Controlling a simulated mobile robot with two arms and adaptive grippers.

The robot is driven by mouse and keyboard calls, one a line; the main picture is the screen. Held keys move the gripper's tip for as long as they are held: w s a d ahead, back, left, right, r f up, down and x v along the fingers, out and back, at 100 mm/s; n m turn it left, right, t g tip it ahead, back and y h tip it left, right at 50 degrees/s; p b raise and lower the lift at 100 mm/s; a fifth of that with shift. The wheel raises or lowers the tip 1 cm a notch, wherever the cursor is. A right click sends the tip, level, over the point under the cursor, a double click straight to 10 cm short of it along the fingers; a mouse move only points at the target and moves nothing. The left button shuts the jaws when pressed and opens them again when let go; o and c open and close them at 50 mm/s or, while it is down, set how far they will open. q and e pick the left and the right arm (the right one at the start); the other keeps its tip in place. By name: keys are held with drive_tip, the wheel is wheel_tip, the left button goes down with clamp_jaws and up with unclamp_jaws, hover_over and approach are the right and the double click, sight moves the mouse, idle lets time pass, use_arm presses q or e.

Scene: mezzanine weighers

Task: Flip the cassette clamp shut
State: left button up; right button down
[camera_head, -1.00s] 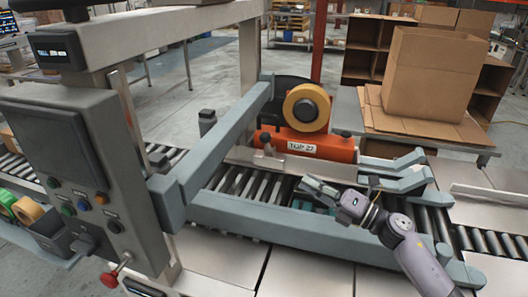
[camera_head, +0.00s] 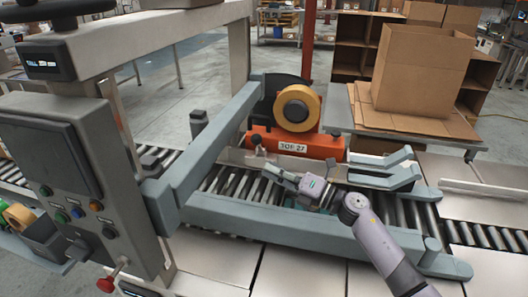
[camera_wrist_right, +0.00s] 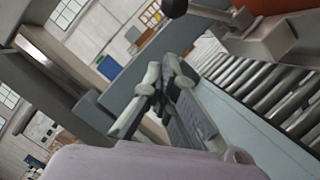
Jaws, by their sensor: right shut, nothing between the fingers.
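The orange tape cassette (camera_head: 326,150) with its tan tape roll (camera_head: 298,108) stands behind the roller bed, its label reading TOP 27. A small metal fitting with a dark knob (camera_head: 257,146), which looks like the clamp, stands at its front left. In the right wrist view, a dark knob on a grey lever (camera_wrist_right: 206,12) shows at the top, apart from the fingers. My right gripper (camera_head: 269,170) is shut and empty, just in front of and below the cassette's left end; its fingertips (camera_wrist_right: 164,72) fill the wrist view's middle. My left gripper is out of view.
A grey side rail (camera_head: 290,222) runs in front of the rollers, and a grey beam (camera_head: 215,142) slants up on the left. The control post (camera_head: 75,160) stands at far left. Grey guide arms (camera_head: 400,178) lie to the right. An open carton (camera_head: 420,75) stands behind.

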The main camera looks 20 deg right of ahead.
sight(258, 143)
drive_tip(key=shift+w+a+r, duration=0.15)
drive_tip(key=shift+w+r, duration=0.2)
drive_tip(key=shift+w, duration=0.45)
drive_tip(key=shift+w+a+r, duration=0.15)
drive_tip(key=shift+w+r, duration=0.15)
drive_tip(key=shift+w, duration=0.5)
drive_tip(key=shift+w+a+r, duration=0.15)
drive_tip(key=shift+w+r, duration=0.2)
drive_tip(key=shift+w, duration=0.45)
